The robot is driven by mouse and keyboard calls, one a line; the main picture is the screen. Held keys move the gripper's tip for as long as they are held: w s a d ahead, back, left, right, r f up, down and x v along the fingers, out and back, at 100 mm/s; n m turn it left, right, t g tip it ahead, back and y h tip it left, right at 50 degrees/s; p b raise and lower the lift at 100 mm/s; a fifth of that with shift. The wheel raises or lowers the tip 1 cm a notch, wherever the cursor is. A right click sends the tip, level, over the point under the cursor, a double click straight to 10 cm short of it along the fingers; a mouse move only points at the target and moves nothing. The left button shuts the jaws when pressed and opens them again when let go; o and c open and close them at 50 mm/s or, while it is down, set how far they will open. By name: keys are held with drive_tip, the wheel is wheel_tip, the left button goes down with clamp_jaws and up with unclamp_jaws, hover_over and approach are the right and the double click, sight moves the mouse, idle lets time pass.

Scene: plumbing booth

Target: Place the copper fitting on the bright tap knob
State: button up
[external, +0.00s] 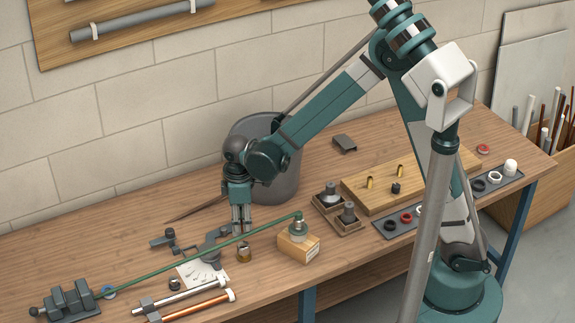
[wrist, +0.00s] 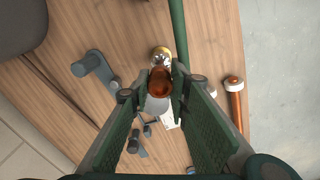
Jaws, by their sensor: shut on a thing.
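My gripper (external: 241,231) points down over the middle of the bench. In the wrist view its green-padded fingers (wrist: 158,97) close around the copper fitting (wrist: 159,81), which shows as a rounded, shiny brown piece between the fingertips. In the external view the fingers largely hide the fitting. A small, bright, brass-coloured knob (external: 244,254) is just below the fingertips. In the wrist view the bright knob (wrist: 161,56) appears just past the fitting, partly covered by it. I cannot tell whether the two touch.
A long green rod (external: 200,257) runs close beside my gripper, from a grey vise (external: 68,301) to a wooden block (external: 298,247). A grey bucket (external: 275,170) stands behind. Pipes (external: 190,300) lie in front. A wooden board (external: 395,184) and parts tray (external: 391,227) are right.

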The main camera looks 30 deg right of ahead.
sight(243, 244)
drive_tip(key=shift+f, duration=0.4)
drive_tip(key=shift+f, duration=2.05)
drive_tip(key=shift+f, duration=0.2)
drive_tip(key=o, duration=0.9)
drive_tip(key=shift+c, duration=0.2)
drive_tip(key=shift+r, duration=0.15)
drive_tip(key=shift+s+r, duration=0.1)
drive_tip(key=shift+r, duration=5.95)
